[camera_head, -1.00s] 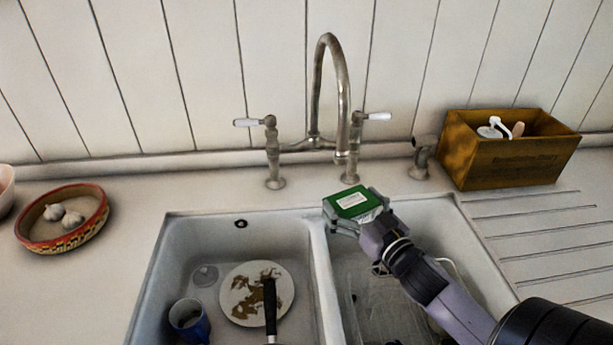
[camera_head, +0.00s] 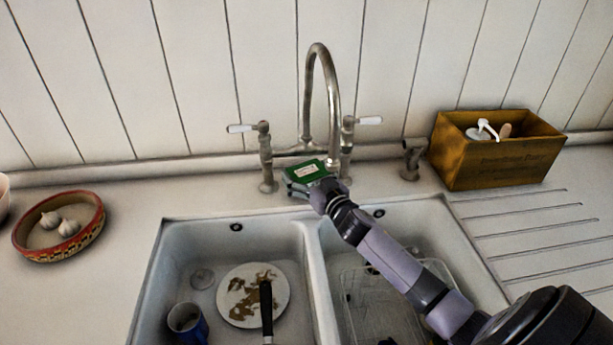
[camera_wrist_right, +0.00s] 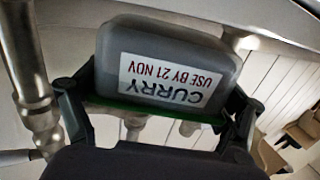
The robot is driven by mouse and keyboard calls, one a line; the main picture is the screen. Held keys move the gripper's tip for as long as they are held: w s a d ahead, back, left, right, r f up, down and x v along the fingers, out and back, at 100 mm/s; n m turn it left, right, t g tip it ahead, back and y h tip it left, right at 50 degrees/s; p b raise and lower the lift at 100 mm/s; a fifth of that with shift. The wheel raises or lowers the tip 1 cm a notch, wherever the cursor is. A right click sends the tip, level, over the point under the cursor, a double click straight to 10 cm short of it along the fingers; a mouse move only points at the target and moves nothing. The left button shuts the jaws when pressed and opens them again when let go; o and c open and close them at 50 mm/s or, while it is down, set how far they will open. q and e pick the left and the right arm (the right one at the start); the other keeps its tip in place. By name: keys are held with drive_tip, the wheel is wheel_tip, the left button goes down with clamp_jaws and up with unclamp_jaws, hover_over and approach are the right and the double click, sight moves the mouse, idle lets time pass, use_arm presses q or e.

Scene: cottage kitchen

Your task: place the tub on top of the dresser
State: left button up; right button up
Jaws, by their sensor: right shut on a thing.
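The tub (camera_head: 307,171) shows a green face with a white label in the head view, just in front of the tap. In the right wrist view the tub (camera_wrist_right: 170,62) is grey with a green edge, and its label reads "CURRY USE BY 21 NOV" upside down. My right gripper (camera_head: 314,184) is shut on the tub and holds it near the back edge of the sink. Its two fingers flank the tub's sides in the wrist view (camera_wrist_right: 160,108). No dresser is in view. My left gripper is not in view.
The tap (camera_head: 333,110) stands close behind the tub, with handles at both sides. The double sink (camera_head: 232,237) holds a dirty plate (camera_head: 238,309), a blue mug (camera_head: 187,322) and a wire rack (camera_head: 385,290). A wooden box (camera_head: 490,165) and a garlic bowl (camera_head: 58,250) stand on the counter.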

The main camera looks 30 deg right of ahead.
drive_tip(key=shift+f, duration=0.7)
drive_tip(key=o, duration=1.1)
drive_tip(key=shift+f, duration=0.2)
drive_tip(key=shift+c, duration=0.2)
drive_tip(key=shift+o, duration=1.2)
drive_tip(key=shift+r, duration=0.15)
